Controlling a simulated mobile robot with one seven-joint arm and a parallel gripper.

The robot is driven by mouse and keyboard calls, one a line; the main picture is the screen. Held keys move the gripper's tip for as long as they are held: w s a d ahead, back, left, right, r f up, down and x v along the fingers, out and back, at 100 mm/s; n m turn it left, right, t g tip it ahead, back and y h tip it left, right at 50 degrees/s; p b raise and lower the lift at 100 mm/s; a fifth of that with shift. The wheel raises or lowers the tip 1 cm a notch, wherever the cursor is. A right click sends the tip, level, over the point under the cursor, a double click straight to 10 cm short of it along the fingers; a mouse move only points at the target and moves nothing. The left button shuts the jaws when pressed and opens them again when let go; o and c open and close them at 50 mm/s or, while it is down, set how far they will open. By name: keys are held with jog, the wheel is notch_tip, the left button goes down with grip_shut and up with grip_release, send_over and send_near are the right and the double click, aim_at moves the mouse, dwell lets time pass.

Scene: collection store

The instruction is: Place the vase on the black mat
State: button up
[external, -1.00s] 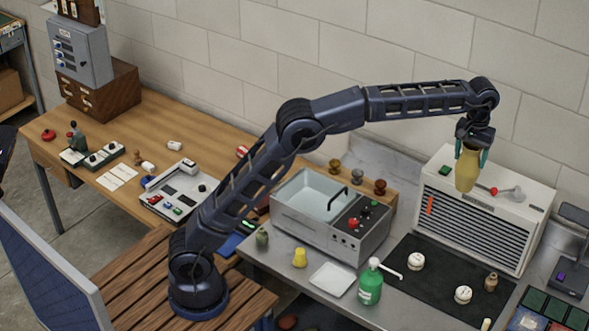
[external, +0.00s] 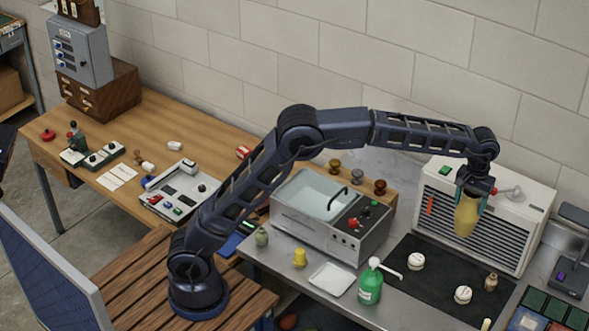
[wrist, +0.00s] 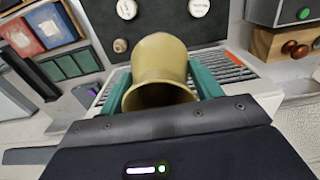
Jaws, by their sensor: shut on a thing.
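A yellow-tan vase (external: 466,216) hangs upright in my gripper (external: 470,200), in front of the white vented unit. In the wrist view the vase (wrist: 160,62) sits between the two green fingers of my gripper (wrist: 160,88), its open mouth facing the camera. The black mat (external: 415,283) lies on the grey bench below and in front of the vase, which is clear of it. Two round white-topped pieces and a small brown jar (external: 491,282) stand on the mat.
The white vented unit (external: 480,215) stands right behind the vase. A green pump bottle (external: 370,284) is at the mat's left front, its spout reaching over the mat edge. A sink unit (external: 330,220) is to the left. The mat's middle has bare room between the white-topped pieces (external: 416,261).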

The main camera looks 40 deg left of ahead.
notch_tip(320, 180, down, 19)
jog(key=shift+f, duration=0.1)
dwell(0.5)
jog(key=o, duration=1.5)
jog(key=shift+f, duration=0.15)
